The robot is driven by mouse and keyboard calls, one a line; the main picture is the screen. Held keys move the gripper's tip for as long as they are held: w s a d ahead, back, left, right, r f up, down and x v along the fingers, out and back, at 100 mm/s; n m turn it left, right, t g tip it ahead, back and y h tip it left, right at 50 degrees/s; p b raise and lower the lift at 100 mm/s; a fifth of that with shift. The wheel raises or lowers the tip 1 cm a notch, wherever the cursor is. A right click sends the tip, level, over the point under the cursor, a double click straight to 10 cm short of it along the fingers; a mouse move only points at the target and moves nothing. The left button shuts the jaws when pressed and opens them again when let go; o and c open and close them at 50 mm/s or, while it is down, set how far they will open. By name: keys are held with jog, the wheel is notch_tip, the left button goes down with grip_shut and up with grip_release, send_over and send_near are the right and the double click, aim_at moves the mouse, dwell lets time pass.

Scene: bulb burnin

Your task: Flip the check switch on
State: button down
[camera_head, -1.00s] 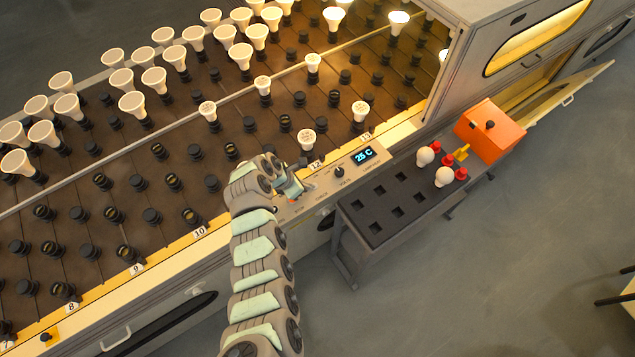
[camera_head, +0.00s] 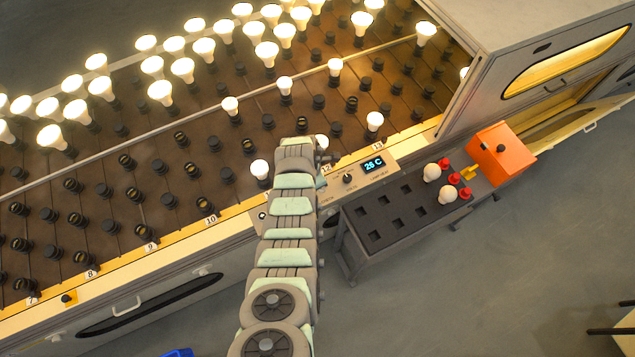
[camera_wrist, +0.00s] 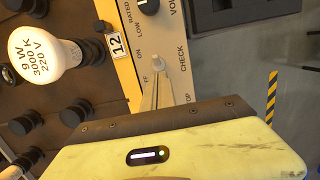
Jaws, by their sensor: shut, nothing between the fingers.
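The control panel (camera_head: 350,179) is on the rack's front rail, with a 25 C display (camera_head: 373,164) and a knob (camera_head: 348,178). In the wrist view the panel (camera_wrist: 170,50) shows the labels CHECK, ON and a partly covered OFF. My gripper (camera_wrist: 154,75) is shut and empty, its fingertips over the panel beside the ON/OFF marks and the CHECK label. In the head view my arm covers the panel's left part. The bulbs (camera_head: 203,48) in the rack glow brightly.
A bulb (camera_wrist: 45,55) marked 9 W stands left of the fingers, near label 12 (camera_wrist: 116,45). Empty sockets fill the near rack.

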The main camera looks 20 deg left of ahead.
jog(key=shift+r, duration=0.25)
notch_tip(320, 180, up, 10)
jog(key=w+d+p, duration=0.2)
jog(key=p, duration=0.5)
jog(key=shift+f+p, duration=0.2)
jog(key=shift+p, duration=0.2)
